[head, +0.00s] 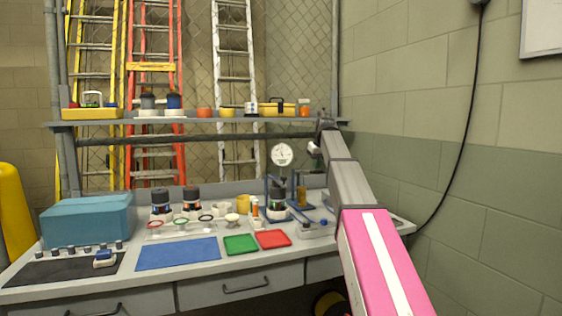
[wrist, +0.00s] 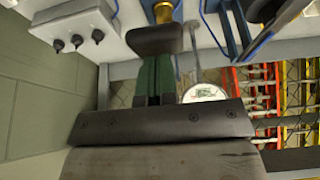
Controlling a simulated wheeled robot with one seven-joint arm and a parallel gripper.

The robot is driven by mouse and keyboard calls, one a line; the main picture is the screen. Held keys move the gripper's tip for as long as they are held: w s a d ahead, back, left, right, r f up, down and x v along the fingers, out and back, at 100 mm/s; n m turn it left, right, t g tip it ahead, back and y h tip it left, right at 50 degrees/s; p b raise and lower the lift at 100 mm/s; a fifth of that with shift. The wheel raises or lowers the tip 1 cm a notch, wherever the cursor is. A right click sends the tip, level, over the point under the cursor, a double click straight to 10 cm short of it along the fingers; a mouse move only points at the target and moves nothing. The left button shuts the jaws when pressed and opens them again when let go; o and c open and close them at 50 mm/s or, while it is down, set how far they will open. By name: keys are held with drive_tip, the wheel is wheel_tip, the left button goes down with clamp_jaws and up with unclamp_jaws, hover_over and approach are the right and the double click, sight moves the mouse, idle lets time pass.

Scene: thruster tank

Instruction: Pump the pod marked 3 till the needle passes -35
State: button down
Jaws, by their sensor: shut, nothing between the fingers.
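A pod with a dark top (head: 277,192) sits in the stand under the round white gauge (head: 282,154); two similar pods (head: 161,201) stand further left. No pod number is readable. The gauge also shows in the wrist view (wrist: 203,92), but its needle reading is too small to tell. A pump with a brass-yellow cylinder (head: 301,195) stands right of the stand. In the wrist view a dark crossbar handle (wrist: 155,40) sits at its brass rod (wrist: 163,12). My gripper (wrist: 155,62) is shut, its fingertips at the handle; I cannot tell whether they touch.
A grey box with several black knobs (wrist: 75,28) lies beside the pump. Blue (head: 178,253), green (head: 240,244) and red (head: 273,239) mats lie on the bench front. A teal box (head: 88,220) stands left. A shelf (head: 210,119) with small items runs behind.

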drive_tip(key=shift+f, duration=5.05)
wheel_tip(320, 180, up, 12)
drive_tip(key=shift+w+f, duration=0.1)
drive_tip(key=shift+f, duration=0.05)
drive_tip(key=shift+r, duration=0.7)
